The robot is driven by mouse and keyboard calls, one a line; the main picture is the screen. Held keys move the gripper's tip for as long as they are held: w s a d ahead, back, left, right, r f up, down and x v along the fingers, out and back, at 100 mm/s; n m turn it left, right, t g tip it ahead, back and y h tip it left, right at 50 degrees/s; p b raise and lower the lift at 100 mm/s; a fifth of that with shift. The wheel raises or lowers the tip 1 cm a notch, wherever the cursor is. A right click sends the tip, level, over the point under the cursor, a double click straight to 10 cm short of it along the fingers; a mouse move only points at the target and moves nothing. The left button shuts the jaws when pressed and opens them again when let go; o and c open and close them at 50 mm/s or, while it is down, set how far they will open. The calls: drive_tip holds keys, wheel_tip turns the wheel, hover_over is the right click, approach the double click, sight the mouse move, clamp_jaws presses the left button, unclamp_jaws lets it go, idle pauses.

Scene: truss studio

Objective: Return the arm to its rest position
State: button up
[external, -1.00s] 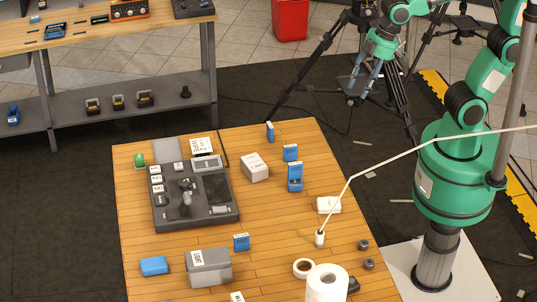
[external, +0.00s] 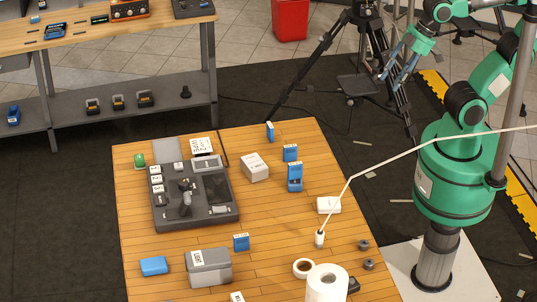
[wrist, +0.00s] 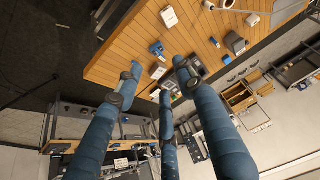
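My green arm (external: 468,105) is raised and folded at the right of the external view. My gripper (external: 387,73) hangs in the air beyond the wooden table's far right corner, in front of a black tripod. In the wrist view the blue fingers of my gripper (wrist: 156,77) are spread apart. Nothing is held between them. The gripper touches nothing that I can see.
The wooden table (external: 275,222) carries a grey console (external: 166,218), small boxes and a paper roll (external: 327,286). A thin white cable crosses in front of my arm. A black tripod (external: 330,68) stands behind. A workbench (external: 95,37) is at far left.

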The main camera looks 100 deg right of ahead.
wheel_tip(320, 180, down, 6)
drive_tip(key=b, duration=0.5)
drive_tip(key=shift+b, duration=0.35)
drive_tip(key=shift+o, duration=0.5)
drive_tip(key=shift+r, duration=0.1)
